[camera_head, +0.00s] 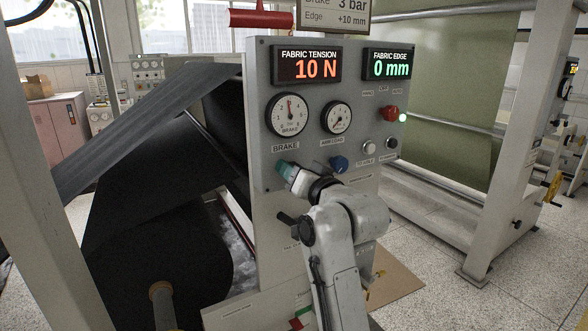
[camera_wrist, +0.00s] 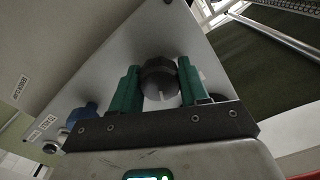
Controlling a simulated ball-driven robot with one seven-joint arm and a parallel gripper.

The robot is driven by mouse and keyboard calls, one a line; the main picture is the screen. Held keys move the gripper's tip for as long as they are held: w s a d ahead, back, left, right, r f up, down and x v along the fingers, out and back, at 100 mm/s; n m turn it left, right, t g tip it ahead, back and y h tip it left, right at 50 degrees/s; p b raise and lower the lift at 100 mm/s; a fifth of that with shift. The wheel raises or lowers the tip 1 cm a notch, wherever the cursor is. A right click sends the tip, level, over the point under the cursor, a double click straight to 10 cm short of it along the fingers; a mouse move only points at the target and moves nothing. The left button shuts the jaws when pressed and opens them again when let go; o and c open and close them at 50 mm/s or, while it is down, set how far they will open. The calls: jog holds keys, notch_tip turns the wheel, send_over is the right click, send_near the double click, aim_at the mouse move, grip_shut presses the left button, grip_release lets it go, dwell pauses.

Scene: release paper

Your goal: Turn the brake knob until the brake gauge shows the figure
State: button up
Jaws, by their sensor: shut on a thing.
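The brake gauge (camera_head: 288,115) is a round white dial on the grey panel, above the BRAKE label. Its needle points about straight up; its figures are too small to read surely. The sign (camera_head: 335,12) above shows "Brake 3 bar" and "Edge +10 mm". My gripper (camera_head: 284,168) is at the panel just below the BRAKE label and hides the knob in the head view. In the wrist view, the black brake knob (camera_wrist: 160,80) with a white mark sits between my green fingers, which are shut on it.
The tension display (camera_head: 306,66) reads 10 N and the edge display (camera_head: 388,64) reads 0 mm. A second gauge (camera_head: 337,117), a blue knob (camera_head: 338,163) and a red knob (camera_head: 389,113) sit to the right. Black fabric (camera_head: 150,195) hangs left of the panel.

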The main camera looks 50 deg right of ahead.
dwell(0.3)
jog(key=o, duration=1.1)
jog(key=shift+c, duration=0.2)
jog(key=b+v, duration=0.1)
jog(key=v, duration=0.9)
jog(key=shift+s, duration=0.4)
